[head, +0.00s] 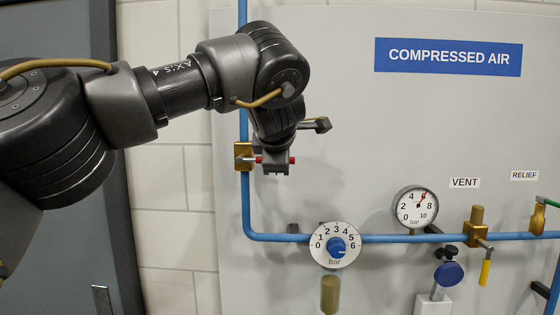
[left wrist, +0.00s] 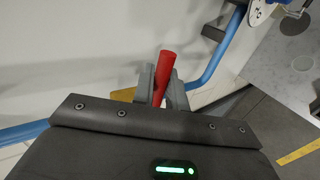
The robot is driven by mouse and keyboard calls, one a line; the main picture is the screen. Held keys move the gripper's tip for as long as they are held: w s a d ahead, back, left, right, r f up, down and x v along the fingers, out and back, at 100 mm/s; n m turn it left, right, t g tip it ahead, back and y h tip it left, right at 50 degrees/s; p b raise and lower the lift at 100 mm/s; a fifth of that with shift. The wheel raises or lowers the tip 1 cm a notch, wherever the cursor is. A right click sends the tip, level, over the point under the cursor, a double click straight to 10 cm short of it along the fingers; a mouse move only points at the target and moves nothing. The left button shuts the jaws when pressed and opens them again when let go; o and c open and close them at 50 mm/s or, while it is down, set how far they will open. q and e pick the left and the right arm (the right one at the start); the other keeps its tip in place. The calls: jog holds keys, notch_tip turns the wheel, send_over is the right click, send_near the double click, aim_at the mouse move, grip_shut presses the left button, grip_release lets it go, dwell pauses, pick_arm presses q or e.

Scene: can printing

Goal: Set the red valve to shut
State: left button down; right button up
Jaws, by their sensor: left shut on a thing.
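The red valve has a brass body (head: 243,156) on the vertical blue pipe at the left of the panel. Its red handle (head: 292,160) points right, across the pipe. My left gripper (head: 276,170) is shut on the handle, which shows on both sides of the fingers. In the left wrist view the red handle (left wrist: 167,62) sticks out between the two grey fingers (left wrist: 162,88), and a bit of the brass body (left wrist: 123,95) shows beside them. The middle of the handle is hidden by the fingers. My right gripper is not in view.
A regulator dial (head: 335,245) with a blue knob, a pressure gauge (head: 416,207) and a brass vent valve (head: 477,228) with a yellow handle sit along the lower blue pipe. A relief valve (head: 538,216) is at the right edge. The upper panel is clear below the COMPRESSED AIR sign (head: 448,57).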

pick_arm(q)
jog(key=c, duration=1.5)
grip_release()
jog(key=shift+s, duration=0.1)
jog(key=shift+s+r+b, duration=0.15)
jog(key=shift+s+b, duration=0.1)
jog(key=shift+b, duration=0.05)
jog(key=b+v, duration=0.3)
jog(key=v, duration=0.7)
